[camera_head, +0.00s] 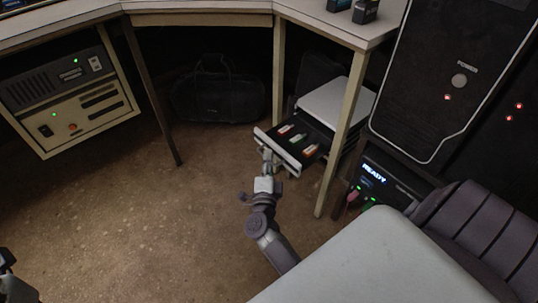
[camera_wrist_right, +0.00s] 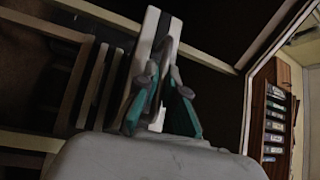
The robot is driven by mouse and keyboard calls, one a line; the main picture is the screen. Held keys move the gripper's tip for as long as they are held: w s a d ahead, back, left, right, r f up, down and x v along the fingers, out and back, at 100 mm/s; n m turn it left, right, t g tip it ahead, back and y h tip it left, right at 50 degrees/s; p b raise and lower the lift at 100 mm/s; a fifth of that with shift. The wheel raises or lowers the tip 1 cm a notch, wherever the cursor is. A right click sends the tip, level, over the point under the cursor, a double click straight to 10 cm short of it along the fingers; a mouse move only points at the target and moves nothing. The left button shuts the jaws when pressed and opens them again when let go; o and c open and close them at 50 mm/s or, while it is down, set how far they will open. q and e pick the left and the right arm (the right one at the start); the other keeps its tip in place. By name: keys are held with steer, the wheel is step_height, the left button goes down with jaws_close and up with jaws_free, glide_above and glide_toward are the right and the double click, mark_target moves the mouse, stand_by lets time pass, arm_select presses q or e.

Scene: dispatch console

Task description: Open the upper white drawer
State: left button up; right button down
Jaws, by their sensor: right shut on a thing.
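The upper white drawer (camera_head: 292,164) is part of a low cabinet with a white top (camera_head: 335,101) under the desk. It stands pulled out, and several small coloured items lie inside its dark tray. My right gripper (camera_head: 267,158) is at the left part of the drawer's front, shut on its handle; the handle itself is mostly hidden. In the right wrist view the teal-padded fingers (camera_wrist_right: 162,95) are close against a pale upright front (camera_wrist_right: 148,40). A dark part at the lower left edge looks like my left gripper (camera_head: 7,262); its jaws are unclear.
A desk leg (camera_head: 342,130) stands just right of the drawer. A dark bag (camera_head: 218,95) lies under the desk at the back. A black tower (camera_head: 445,75) and a chair (camera_head: 480,235) are on the right. The floor left of my right arm is clear.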

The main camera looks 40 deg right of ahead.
steer(key=c, duration=1.5)
jaws_free()
steer(key=shift+c, duration=0.2)
steer(key=shift+s+a, duration=0.1)
